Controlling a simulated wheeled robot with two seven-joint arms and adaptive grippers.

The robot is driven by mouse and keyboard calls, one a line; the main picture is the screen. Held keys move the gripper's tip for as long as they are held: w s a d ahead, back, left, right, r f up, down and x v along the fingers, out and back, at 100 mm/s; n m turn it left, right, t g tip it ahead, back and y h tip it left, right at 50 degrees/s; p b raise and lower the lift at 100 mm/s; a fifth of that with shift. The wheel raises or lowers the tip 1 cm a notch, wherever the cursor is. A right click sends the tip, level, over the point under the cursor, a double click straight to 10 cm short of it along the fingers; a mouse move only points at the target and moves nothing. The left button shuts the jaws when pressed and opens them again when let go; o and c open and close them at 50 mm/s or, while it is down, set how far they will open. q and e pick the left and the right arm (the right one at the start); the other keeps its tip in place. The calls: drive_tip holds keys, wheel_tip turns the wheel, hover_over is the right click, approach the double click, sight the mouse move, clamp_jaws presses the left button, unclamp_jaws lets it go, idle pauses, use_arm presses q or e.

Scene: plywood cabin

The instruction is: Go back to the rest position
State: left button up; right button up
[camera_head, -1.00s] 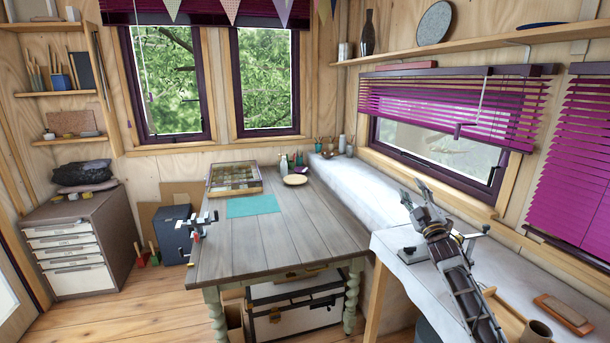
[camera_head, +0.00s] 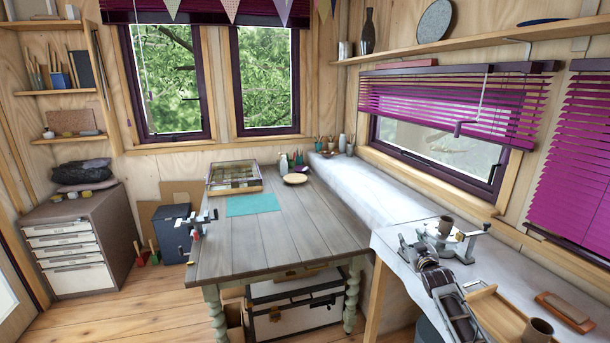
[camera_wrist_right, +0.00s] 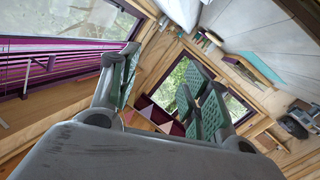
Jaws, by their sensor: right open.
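My right gripper (camera_head: 412,241) is low over the white-covered side bench (camera_head: 392,238) at the right, its arm coming up from the bottom right. In the right wrist view my right gripper (camera_wrist_right: 162,65) has its two green-padded fingers apart, with nothing between them. A small dark cup (camera_head: 446,225) stands on a grey metal stand (camera_head: 466,252) just right of the gripper, apart from the fingers. My left gripper is in neither view.
A wooden tray (camera_head: 490,305) and a brown mug (camera_head: 537,329) are beside my right arm.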

drive_tip(key=s+a+f+g+b, duration=0.1)
drive_tip(key=s+f, duration=0.2)
drive_tip(key=f, duration=0.7)
drive_tip(key=s+f+g+b, duration=0.1)
drive_tip(key=s+f+g, duration=0.15)
drive_tip(key=f, duration=0.65)
drive_tip(key=s+a+f+g, duration=0.1)
drive_tip(key=s+f, duration=0.3)
drive_tip(key=f, duration=0.6)
drive_tip(key=s+a+f+g+b, duration=0.1)
drive_tip(key=s+f+g, duration=0.1)
drive_tip(key=s+f, duration=0.85)
drive_tip(key=s+a+f+g+b, duration=0.1)
drive_tip(key=s+f+g+b, duration=0.1)
drive_tip(key=s+f, duration=0.8)
drive_tip(key=s+a+f+g+b, duration=0.1)
drive_tip(key=s+f+g, duration=0.1)
drive_tip(key=s+f, duration=0.85)
drive_tip(key=s+a+f+g+b, duration=0.1)
drive_tip(key=s+a+f+g, duration=0.1)
drive_tip(key=s+f, duration=0.8)
drive_tip(key=s+a+f+g+b, duration=0.1)
drive_tip(key=s+f, duration=0.2)
drive_tip(key=s, duration=0.9)
drive_tip(key=s+a+f+g+y, duration=0.1)
drive_tip(key=s+f+g, duration=0.1)
drive_tip(key=s, duration=1)
drive_tip(key=shift+s+a+f+m+b, duration=0.3)
drive_tip(key=shift+a+f+b, duration=0.1)
drive_tip(key=shift+f, duration=0.5)
